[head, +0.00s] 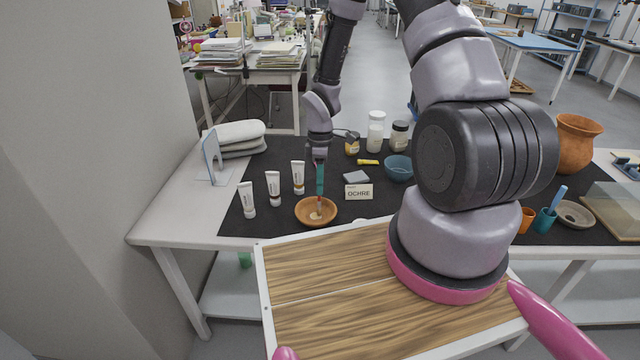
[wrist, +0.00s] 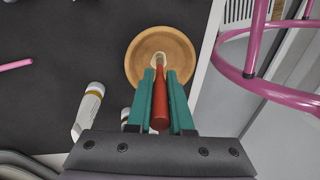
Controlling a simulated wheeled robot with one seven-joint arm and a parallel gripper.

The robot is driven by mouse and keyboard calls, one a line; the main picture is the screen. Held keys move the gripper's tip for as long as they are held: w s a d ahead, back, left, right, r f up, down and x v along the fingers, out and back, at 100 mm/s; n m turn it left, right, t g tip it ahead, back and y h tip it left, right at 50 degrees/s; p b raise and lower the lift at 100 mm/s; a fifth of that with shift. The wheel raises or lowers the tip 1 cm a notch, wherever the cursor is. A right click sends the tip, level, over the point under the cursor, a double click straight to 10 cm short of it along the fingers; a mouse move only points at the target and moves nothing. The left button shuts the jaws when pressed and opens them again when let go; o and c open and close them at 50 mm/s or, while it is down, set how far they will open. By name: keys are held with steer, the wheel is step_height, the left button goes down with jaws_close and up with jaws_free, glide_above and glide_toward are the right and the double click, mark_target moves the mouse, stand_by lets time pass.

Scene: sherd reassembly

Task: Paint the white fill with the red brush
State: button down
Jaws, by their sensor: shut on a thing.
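My gripper (head: 319,182) has teal fingers and points down over a shallow orange-brown dish (head: 302,213). In the wrist view the fingers (wrist: 160,88) are shut on the red brush (wrist: 160,105), whose thick red handle lies between them. The brush's tip end is over the inside of the dish, which also shows in the wrist view (wrist: 183,50). A pale patch (wrist: 157,58) shows around the tip there; I cannot tell whether it is the white fill or part of the brush, nor whether the tip touches the dish.
Several white tubes (head: 273,188) stand left of the dish. An OCHRE card (head: 359,192), a blue bowl (head: 398,168) and jars (head: 376,131) are behind and to the right. At far right are a teal cup (head: 545,220) and a large clay pot (head: 576,143). The dark mat around the dish is partly clear.

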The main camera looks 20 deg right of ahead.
steer(key=shift+f, duration=0.25)
steer(key=shift+a, duration=0.1)
stand_by(0.5)
steer(key=shift+w+a, duration=0.1)
steer(key=shift+a, duration=0.75)
steer(key=shift+d, duration=0.1)
steer(key=shift+d, duration=0.8)
steer(key=shift+w+a, duration=0.4)
steer(key=shift+a, duration=0.4)
